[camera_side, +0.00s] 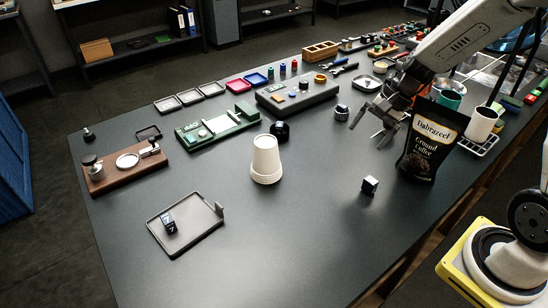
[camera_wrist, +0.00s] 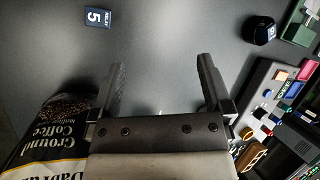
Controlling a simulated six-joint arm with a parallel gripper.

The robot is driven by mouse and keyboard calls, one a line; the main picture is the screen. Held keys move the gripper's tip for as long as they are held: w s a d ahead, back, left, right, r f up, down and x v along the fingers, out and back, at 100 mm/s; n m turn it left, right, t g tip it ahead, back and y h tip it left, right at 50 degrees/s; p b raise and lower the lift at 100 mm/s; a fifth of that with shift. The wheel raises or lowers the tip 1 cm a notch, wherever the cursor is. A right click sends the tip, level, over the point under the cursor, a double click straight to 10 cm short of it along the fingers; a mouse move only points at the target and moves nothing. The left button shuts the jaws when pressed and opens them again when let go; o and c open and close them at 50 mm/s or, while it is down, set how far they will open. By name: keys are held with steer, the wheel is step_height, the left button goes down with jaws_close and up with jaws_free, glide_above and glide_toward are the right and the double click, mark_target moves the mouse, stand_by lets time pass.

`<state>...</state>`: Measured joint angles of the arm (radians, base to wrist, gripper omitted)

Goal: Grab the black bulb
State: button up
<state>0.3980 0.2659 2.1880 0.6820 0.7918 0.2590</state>
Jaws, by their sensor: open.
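The black bulb (camera_side: 280,131) looks like a dark rounded piece standing on the table behind the white cup stack, by the green board. It also shows at the upper right of the wrist view (camera_wrist: 262,29), beyond the right finger. My gripper (camera_side: 369,128) is open and empty above the table, to the right of the bulb and well apart from it. In the wrist view, bare table shows between the two fingers (camera_wrist: 161,70).
A coffee bag (camera_side: 419,140) stands close beside my gripper. The white cup stack (camera_side: 265,160) stands in front of the bulb. A green board (camera_side: 217,127) and a grey button panel (camera_side: 297,96) flank it. A relay block (camera_wrist: 97,20) lies on otherwise clear table.

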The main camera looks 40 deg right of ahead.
steer(key=w+d+r+m+t+y, duration=0.3)
steer(key=w+d+m+t, duration=0.1)
steer(key=w+d+m, duration=0.3)
steer(key=s+d+f+m+t, duration=0.1)
steer(key=d+m, duration=0.1)
steer(key=d, duration=0.2)
steer(key=s+d+f+m+t, duration=0.1)
steer(key=d+m, duration=0.1)
steer(key=d, duration=0.2)
steer(key=s+d+f+m+t, duration=0.1)
steer(key=d+m, duration=0.1)
steer(key=d, duration=0.3)
steer(key=shift+f+t, duration=0.2)
steer(key=shift+t, duration=0.2)
steer(key=s+d+f+m, duration=0.1)
steer(key=s+d+f, duration=0.1)
steer(key=s+d+f+m+t, duration=0.1)
steer(key=d+f+m, duration=0.1)
steer(key=shift+s+d, duration=0.25)
steer(key=shift+s, duration=0.1)
steer(key=shift+x, duration=1.4)
steer(key=shift+x, duration=2.6)
steer(key=shift+w+d, duration=0.1)
steer(key=shift+d, duration=0.05)
